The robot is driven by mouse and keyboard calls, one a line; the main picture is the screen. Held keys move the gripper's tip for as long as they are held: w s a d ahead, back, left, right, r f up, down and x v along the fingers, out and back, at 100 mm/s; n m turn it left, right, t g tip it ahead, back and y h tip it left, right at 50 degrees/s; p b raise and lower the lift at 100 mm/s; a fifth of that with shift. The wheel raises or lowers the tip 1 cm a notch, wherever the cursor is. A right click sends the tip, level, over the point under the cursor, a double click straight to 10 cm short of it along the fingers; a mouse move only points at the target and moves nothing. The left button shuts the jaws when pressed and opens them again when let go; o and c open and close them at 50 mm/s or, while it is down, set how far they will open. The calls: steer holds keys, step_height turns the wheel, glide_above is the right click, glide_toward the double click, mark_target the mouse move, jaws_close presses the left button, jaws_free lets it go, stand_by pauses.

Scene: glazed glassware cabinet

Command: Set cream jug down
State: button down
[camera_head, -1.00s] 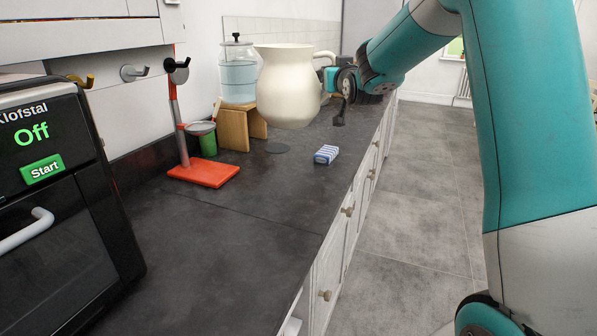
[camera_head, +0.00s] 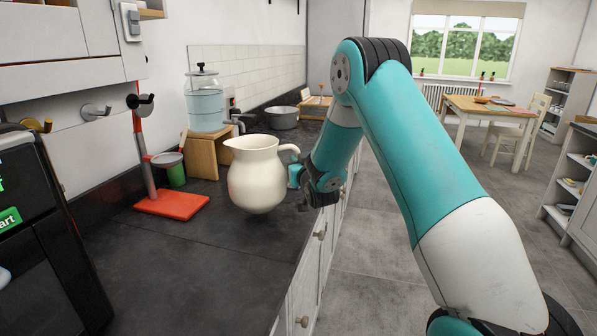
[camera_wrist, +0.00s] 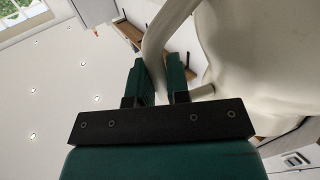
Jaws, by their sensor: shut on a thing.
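The cream jug (camera_head: 256,178) is upright in the head view, over the dark worktop (camera_head: 180,260) near its front edge. Its spout points left and its handle right. My gripper (camera_head: 294,174) is to the right of the jug and shut on its handle. In the wrist view the handle (camera_wrist: 157,45) passes between the two fingers (camera_wrist: 160,80), and the pale jug body (camera_wrist: 250,60) fills the right side. The jug's base is low over the worktop; I cannot tell whether it touches.
A red stand (camera_head: 172,205) and a green cup (camera_head: 176,175) are left of the jug. A glass dispenser (camera_head: 205,105) stands on a wooden stand (camera_head: 208,155) behind, with a metal pot (camera_head: 282,117) further back. The worktop in front is clear.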

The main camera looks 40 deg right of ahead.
steer(key=shift+f, duration=1.5)
steer(key=c, duration=1.1)
jaws_free()
steer(key=shift+f, duration=0.1)
